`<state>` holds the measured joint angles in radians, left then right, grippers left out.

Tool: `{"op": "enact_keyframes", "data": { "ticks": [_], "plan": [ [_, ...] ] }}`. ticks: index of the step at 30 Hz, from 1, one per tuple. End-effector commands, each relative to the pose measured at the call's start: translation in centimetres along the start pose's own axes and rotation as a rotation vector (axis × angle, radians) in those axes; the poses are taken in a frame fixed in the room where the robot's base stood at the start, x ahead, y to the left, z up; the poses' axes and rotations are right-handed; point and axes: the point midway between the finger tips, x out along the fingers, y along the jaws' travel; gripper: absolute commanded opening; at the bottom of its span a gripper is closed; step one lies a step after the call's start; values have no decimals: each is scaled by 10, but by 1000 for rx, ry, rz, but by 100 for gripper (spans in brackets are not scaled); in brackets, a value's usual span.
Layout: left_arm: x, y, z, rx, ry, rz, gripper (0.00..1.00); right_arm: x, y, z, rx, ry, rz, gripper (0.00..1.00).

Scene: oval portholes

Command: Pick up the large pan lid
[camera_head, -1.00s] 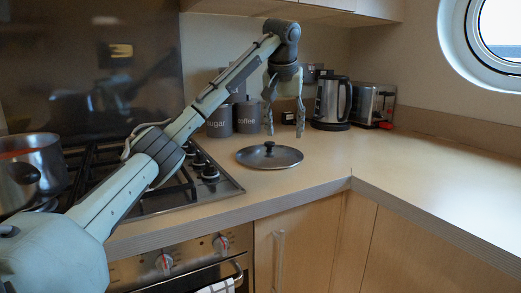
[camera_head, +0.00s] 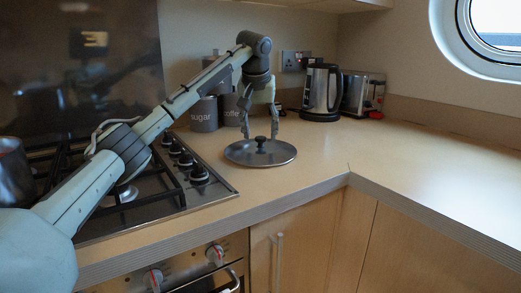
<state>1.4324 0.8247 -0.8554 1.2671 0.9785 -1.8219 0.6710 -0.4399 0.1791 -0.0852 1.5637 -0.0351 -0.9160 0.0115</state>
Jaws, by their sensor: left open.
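The large pan lid (camera_head: 245,155) is a round, dark grey lid with a black knob in its middle. It lies flat on the wooden counter, right of the hob. My left gripper (camera_head: 260,134) points down over the lid, fingers spread open, with the knob between the fingertips in the picture. I cannot tell whether the fingertips touch the lid. My right gripper does not show.
The gas hob (camera_head: 150,205) lies left of the lid, with a steel pot (camera_head: 14,175) on it. The sugar canister (camera_head: 204,115) and coffee canister stand behind. A kettle (camera_head: 321,92) and a toaster (camera_head: 362,94) stand at the back. The right counter (camera_head: 430,165) is clear.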

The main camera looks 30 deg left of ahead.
Motion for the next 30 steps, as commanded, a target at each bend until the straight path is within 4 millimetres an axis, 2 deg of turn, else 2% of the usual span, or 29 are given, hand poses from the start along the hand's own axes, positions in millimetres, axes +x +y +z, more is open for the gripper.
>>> {"op": "enact_keyframes", "data": {
  "ticks": [4,11,14,24,30],
  "plan": [
    [14,1,0,1,0,1,52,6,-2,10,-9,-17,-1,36],
    [16,1,0,1,1,2,52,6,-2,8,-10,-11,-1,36],
    [16,1,0,1,1,2,42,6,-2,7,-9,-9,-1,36],
    [16,1,0,1,1,2,0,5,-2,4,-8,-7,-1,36],
    [16,1,0,1,1,2,0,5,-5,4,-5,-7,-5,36]
  ]
}}
